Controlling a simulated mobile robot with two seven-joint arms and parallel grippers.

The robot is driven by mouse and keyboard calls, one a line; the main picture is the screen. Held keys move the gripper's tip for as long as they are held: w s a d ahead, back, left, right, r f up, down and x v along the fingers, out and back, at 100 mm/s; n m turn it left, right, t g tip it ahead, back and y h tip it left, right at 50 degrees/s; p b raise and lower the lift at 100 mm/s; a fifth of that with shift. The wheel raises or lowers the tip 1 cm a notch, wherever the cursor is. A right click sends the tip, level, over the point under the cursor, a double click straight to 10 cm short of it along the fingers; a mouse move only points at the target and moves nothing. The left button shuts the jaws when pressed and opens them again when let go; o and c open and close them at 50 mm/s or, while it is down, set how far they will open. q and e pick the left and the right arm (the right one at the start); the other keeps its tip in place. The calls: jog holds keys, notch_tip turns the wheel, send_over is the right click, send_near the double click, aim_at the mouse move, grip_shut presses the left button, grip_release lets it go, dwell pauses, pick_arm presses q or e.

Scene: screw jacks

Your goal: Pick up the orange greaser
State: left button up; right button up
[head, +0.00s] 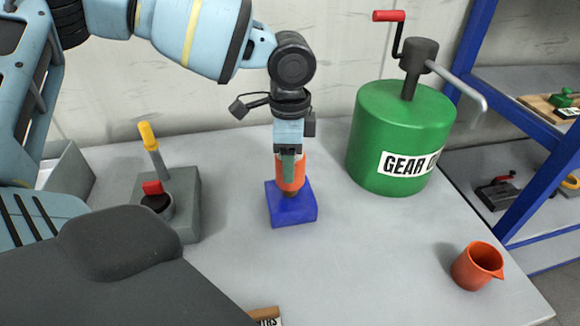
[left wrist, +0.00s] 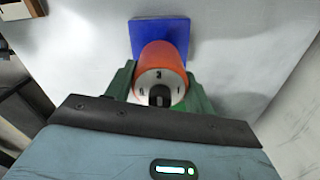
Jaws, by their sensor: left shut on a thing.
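The orange greaser (head: 291,174) stands upright in a blue block (head: 291,209) on the grey bench. It also shows in the left wrist view (left wrist: 158,62), between green fingers, with the blue block (left wrist: 177,34) behind it. My left gripper (head: 288,168) comes down from above and is shut on the greaser's upper part. The greaser's lower tip is at the block, and I cannot tell whether it still sits in it. My right gripper is not in view.
A green gear oil drum (head: 402,130) with a red-handled pump stands right of the greaser. An orange jug (head: 477,266) is near the front right edge. A grey device (head: 184,195) with a yellow-topped lever stands left. Blue shelving (head: 520,150) is at right.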

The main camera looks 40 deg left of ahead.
pick_arm(q)
jog(key=shift+r, duration=0.1)
notch_tip(320, 180, up, 10)
jog(key=shift+f, duration=0.1)
dwell(0.3)
